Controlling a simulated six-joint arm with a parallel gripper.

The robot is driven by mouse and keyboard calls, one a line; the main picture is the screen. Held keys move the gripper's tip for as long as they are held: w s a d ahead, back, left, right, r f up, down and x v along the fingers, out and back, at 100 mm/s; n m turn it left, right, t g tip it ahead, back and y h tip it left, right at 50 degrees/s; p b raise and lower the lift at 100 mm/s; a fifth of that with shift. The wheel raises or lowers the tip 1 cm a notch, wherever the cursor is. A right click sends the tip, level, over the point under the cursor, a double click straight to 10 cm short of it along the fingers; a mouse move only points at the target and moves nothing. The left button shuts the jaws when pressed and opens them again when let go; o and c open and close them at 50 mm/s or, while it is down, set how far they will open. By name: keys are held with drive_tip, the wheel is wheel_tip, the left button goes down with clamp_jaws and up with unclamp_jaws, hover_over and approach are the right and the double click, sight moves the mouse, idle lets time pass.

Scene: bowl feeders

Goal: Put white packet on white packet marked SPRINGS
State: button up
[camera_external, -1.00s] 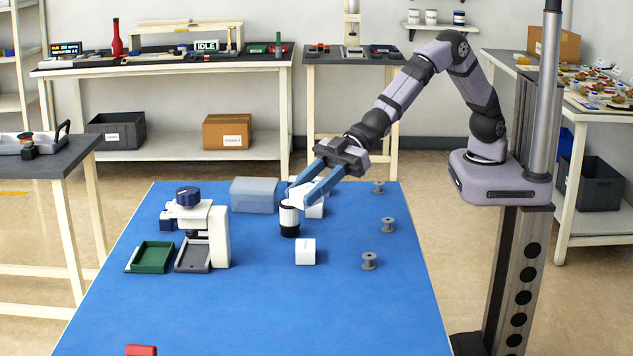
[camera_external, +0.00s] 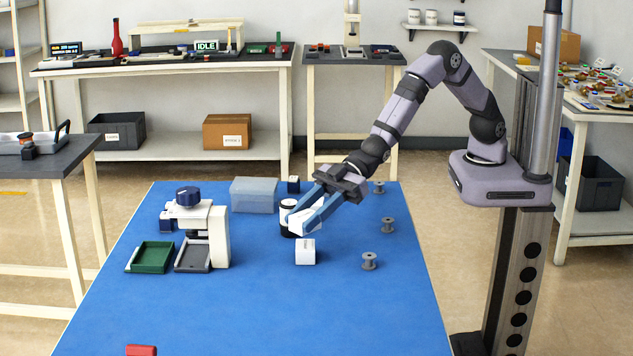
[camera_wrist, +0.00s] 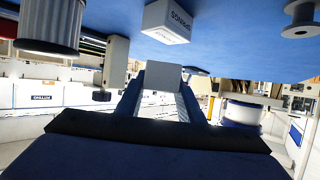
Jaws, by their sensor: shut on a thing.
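My gripper (camera_external: 298,227) is shut on a white packet (camera_external: 302,220), held between the blue fingers above the blue mat. The held packet also shows at the fingertips in the wrist view (camera_wrist: 162,75). The white packet marked SPRINGS (camera_external: 305,254) stands on the mat, just in front of and below the held one in the external view. Its lettering shows upside down in the wrist view (camera_wrist: 172,22). The two packets appear apart.
A black-and-white jar (camera_external: 287,213) stands close to the left of my fingers. A white device (camera_external: 219,235) with green (camera_external: 152,256) and grey trays is further left. Grey spools (camera_external: 388,225) stand right. The front mat (camera_external: 270,310) is mostly clear.

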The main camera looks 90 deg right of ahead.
drive_tip(key=shift+f, duration=1.7)
drive_tip(key=shift+f, duration=0.15)
drive_tip(key=shift+f, duration=0.15)
drive_tip(key=o, duration=1.2)
drive_tip(key=shift+r, duration=0.25)
drive_tip(key=b+v, duration=0.1)
drive_tip(key=v, duration=1.1)
